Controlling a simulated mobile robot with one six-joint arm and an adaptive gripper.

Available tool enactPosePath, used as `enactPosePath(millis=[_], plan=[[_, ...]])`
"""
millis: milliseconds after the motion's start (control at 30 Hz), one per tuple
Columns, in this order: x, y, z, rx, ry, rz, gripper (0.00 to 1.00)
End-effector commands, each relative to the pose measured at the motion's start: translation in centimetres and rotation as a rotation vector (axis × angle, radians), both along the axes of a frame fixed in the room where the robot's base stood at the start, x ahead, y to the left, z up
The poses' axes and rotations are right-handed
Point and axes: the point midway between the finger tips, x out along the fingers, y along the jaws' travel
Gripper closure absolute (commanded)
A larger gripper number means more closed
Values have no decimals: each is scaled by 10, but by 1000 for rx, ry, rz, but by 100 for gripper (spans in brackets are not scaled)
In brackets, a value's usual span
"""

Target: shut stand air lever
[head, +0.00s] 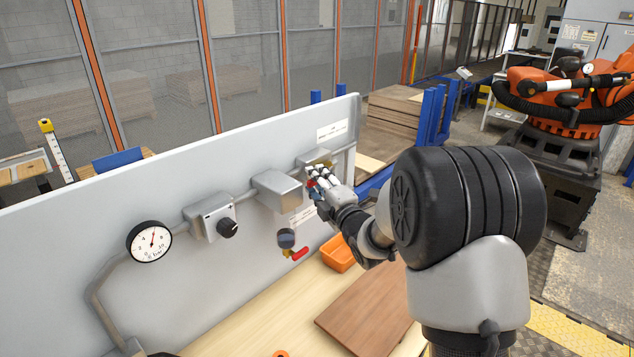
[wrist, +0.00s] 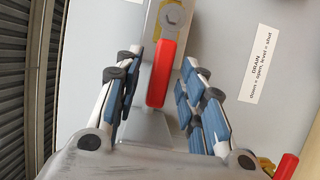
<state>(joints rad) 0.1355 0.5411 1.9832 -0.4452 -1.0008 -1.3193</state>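A red lever (wrist: 161,75) on a brass-coloured valve (wrist: 184,22) stands between the fingers of my gripper (wrist: 158,62) in the wrist view. The fingers are open, one on each side of the lever, with a gap visible on both sides. In the head view my gripper (head: 319,174) is at the right part of the grey panel (head: 140,205), by the end of the pipe line. There the fingers hide most of the lever, and only a little red and the brass valve (head: 326,164) show.
A gauge (head: 149,241) and black knob (head: 227,228) are farther left. An orange bin (head: 338,254) stands below.

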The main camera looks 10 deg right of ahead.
Motion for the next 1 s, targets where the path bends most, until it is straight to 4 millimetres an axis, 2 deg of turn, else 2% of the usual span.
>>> enactPosePath(millis=[367, 900, 1000], plan=[[6, 1, 0, 0, 0, 0, 63], [6, 1, 0, 0, 0, 0, 99], [6, 1, 0, 0, 0, 0, 100]])
